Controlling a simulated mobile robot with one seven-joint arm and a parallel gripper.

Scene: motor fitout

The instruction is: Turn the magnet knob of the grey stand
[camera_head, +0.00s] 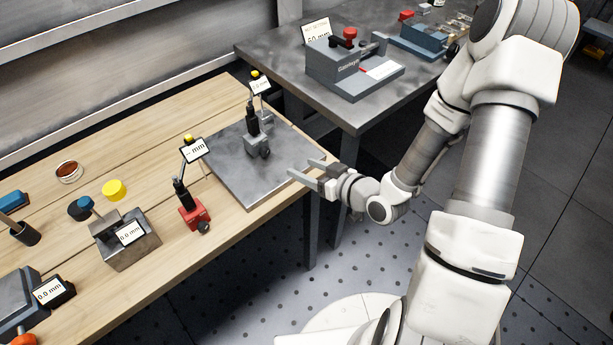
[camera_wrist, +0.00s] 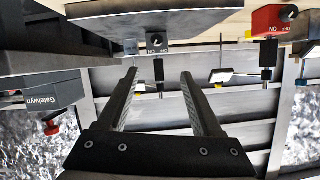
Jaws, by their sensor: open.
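The grey stand (camera_head: 252,146) stands upright on a dark metal plate (camera_head: 234,178) on the wooden bench. Its dark round magnet knob (camera_head: 265,153) is on the front of its base. In the wrist view, upside down, the grey stand's base (camera_wrist: 170,48) and knob (camera_wrist: 156,40) show between and beyond my fingers, with OFF and ON marks. My gripper (camera_head: 301,167) is open and empty at the plate's right edge, apart from the knob. It also shows in the wrist view (camera_wrist: 158,74). The knob's exact setting is too small to tell.
A red stand (camera_head: 195,214) with a similar knob is left of the plate. A grey gauge block (camera_head: 130,240) and a yellow cap (camera_head: 115,190) lie further left. A second table (camera_head: 357,112) behind carries a grey device (camera_head: 335,70). A floor gap separates the tables.

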